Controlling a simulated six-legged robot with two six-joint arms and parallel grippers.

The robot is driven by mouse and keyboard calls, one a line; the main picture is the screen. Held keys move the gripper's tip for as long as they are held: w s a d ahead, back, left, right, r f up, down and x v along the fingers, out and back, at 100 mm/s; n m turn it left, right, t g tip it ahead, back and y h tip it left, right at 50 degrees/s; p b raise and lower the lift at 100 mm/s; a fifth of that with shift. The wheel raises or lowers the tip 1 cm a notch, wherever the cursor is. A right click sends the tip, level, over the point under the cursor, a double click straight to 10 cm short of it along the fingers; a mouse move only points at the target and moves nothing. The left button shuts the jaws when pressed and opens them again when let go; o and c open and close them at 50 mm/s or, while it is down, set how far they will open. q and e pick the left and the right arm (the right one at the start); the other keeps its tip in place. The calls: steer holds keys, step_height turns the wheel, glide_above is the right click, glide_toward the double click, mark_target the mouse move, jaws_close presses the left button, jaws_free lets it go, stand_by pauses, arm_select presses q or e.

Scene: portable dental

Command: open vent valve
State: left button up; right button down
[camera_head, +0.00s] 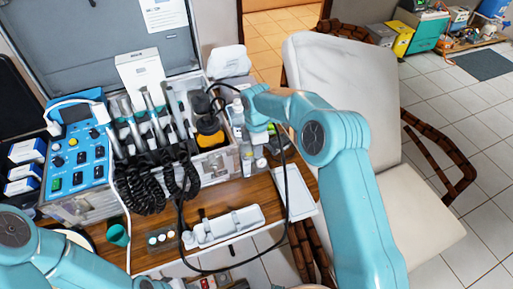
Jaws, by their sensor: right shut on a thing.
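The open dental case (215,165) stands on the wooden table, with a blue control panel (78,155) at its left and corded handpieces in the middle. My right gripper (256,138) is at the right end of the case, beside the clear bottle (237,115). It is shut on a small part that the wrist and fingers mostly hide. I cannot make out whether this part is the vent valve. My left arm comes in at the bottom left, and its gripper is not in view.
A white tool holder (225,226) and a pale tray (293,193) lie on the table front (160,213). A green cup (118,235) stands at the left. A black cable loops over the front edge. A cream chair (350,75) stands at the right.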

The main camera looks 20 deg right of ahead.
steer(key=c, duration=1.1)
jaws_free()
steer(key=shift+w+d+r, duration=0.1)
steer(key=shift+d+r, duration=0.1)
steer(key=shift+r, duration=0.05)
steer(key=shift+c, duration=0.2)
steer(key=shift+a+f, duration=0.1)
step_height(320, 180, up, 16)
steer(key=shift+r, duration=0.25)
steer(key=shift+s+f, duration=0.1)
steer(key=shift+s, duration=0.15)
